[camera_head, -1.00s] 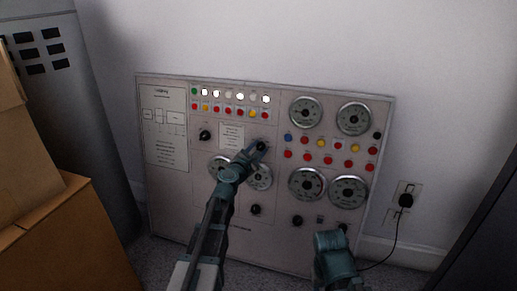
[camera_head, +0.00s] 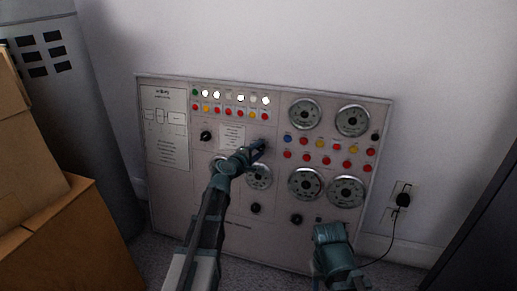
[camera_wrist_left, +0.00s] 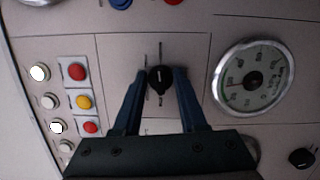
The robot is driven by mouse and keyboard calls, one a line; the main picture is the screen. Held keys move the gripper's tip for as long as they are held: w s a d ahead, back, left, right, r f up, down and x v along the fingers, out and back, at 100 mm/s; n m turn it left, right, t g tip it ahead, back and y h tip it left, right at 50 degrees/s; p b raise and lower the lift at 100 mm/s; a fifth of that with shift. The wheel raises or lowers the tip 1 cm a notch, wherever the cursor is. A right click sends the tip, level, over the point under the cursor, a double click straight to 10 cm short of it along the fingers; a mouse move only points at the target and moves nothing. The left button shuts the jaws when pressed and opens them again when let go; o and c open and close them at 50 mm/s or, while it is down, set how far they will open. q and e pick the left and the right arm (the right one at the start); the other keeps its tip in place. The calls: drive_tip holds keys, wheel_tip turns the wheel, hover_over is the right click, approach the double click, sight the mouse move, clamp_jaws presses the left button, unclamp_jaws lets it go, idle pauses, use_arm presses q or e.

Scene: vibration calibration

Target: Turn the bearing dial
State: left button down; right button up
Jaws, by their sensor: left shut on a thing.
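The task's bearing dial cannot be told by name, since the panel labels are too small to read. A black knob (camera_wrist_left: 160,79) on the grey control panel (camera_head: 165,205) sits between the fingers of my left gripper (camera_wrist_left: 160,90) in the left wrist view. The left gripper is shut on this knob. In the head view my left gripper (camera_head: 258,147) covers most of the knob, below the rows of lamps and buttons. A round gauge (camera_head: 258,177) with a black needle is just below it. My right arm (camera_head: 334,247) shows at the bottom right; its fingers are hidden.
Other black knobs (camera_head: 206,136) (camera_head: 256,208) and large round gauges (camera_head: 305,114) are on the panel. White lamps and coloured buttons (camera_head: 240,112) line its top. Cardboard boxes (camera_head: 75,245) stand at left, a grey cabinet (camera_head: 75,110) behind them. A wall plug (camera_head: 403,199) with cord is right.

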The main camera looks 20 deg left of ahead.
use_arm(q)
drive_tip(key=shift+m, duration=0.6)
drive_tip(key=shift+c, duration=2.3)
unclamp_jaws()
drive_tip(key=p+v, duration=0.3)
drive_tip(key=v, duration=1)
drive_tip(key=shift+s+r, duration=0.25)
drive_tip(key=shift+s, duration=0.1)
drive_tip(key=shift+a, duration=0.1)
